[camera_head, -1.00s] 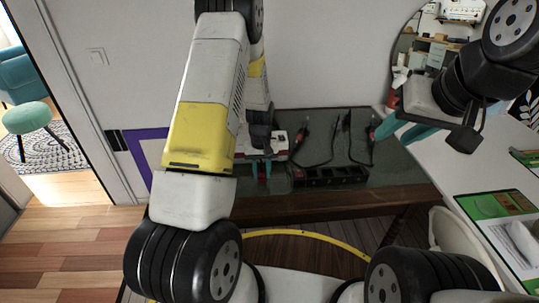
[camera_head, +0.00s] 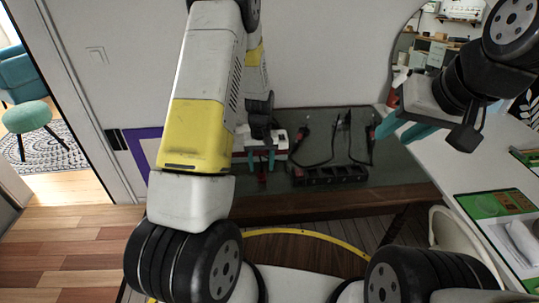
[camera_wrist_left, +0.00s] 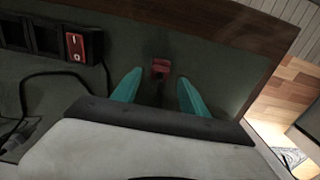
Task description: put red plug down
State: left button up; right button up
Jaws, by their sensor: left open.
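The red plug (camera_head: 262,178) lies on the dark green table top (camera_head: 400,172), left of the black power strip (camera_head: 335,174). My left gripper (camera_head: 261,164) is open just above and behind it, its teal fingers apart. In the left wrist view the red plug (camera_wrist_left: 160,67) shows beyond and between the two fingertips (camera_wrist_left: 160,75), touching neither finger. The power strip with its red switch (camera_wrist_left: 75,46) is at the upper left there. My right gripper (camera_head: 391,136) is open and empty, raised at the right.
Black cables with plugs (camera_head: 305,133) lie behind the power strip. A red and white object (camera_head: 282,140), partly hidden by my left gripper, stands behind the plug. A white table (camera_head: 450,170) is at the right. The table's front edge is close to the plug.

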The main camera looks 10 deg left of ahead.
pick_arm(q)
notch_tip(320, 180, up, 9)
notch_tip(320, 180, up, 17)
jog(key=m+t+h, duration=0.1)
jog(key=t+h, duration=0.1)
jog(key=t, duration=0.1)
send_over(262, 172)
jog(key=s, duration=0.9)
jog(key=s+d+r+m+t, duration=0.1)
jog(key=s+r, duration=0.3)
jog(key=s, duration=0.3)
jog(key=s+d+r+m+t, duration=0.1)
jog(key=s+r, duration=0.3)
jog(key=s, duration=0.4)
jog(key=shift+m+t, duration=0.4)
jog(key=shift+t, duration=0.2)
